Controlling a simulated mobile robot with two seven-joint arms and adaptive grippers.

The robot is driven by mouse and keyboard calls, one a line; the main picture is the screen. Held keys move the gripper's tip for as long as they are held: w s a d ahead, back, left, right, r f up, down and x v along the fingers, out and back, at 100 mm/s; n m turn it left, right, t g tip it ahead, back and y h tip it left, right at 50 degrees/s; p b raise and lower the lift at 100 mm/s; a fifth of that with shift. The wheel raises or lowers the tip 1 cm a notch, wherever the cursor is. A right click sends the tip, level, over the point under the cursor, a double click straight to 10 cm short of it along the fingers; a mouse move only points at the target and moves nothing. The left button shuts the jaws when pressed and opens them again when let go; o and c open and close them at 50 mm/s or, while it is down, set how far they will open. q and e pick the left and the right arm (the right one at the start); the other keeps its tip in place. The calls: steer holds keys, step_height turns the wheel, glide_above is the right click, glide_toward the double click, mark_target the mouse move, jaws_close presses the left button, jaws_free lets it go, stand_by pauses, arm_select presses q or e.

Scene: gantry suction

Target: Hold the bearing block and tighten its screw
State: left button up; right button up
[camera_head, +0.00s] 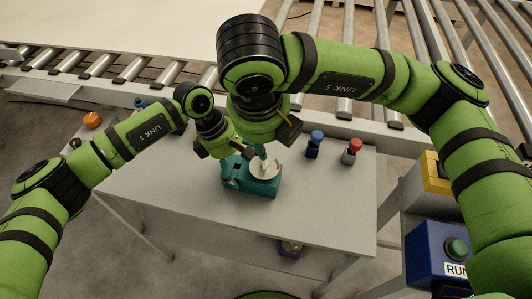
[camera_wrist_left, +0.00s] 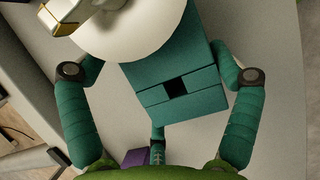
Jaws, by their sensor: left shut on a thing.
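The teal bearing block (camera_head: 264,188) stands on the grey table, with a pale round disc (camera_head: 262,170) at its top. In the left wrist view the block (camera_wrist_left: 180,75) fills the upper middle, a dark square opening in its near face. No screw can be made out.
A blue-topped peg (camera_head: 315,142) and a red-topped peg (camera_head: 352,150) stand to the right of the block. An orange piece (camera_head: 92,119) lies at the far left. A roller conveyor (camera_head: 345,75) runs behind. A blue RUN box (camera_head: 438,250) is at the lower right. The table front is clear.

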steer(key=w+n+g, duration=0.1)
steer(key=n, duration=0.3)
steer(key=n+g+y, duration=0.1)
steer(key=n+g, duration=0.6)
steer(key=n, duration=2.1)
glide_toward(266, 164)
steer(key=x, duration=0.8)
steer(key=shift+s+f, duration=0.1)
steer(key=shift+f, duration=0.3)
jaws_close()
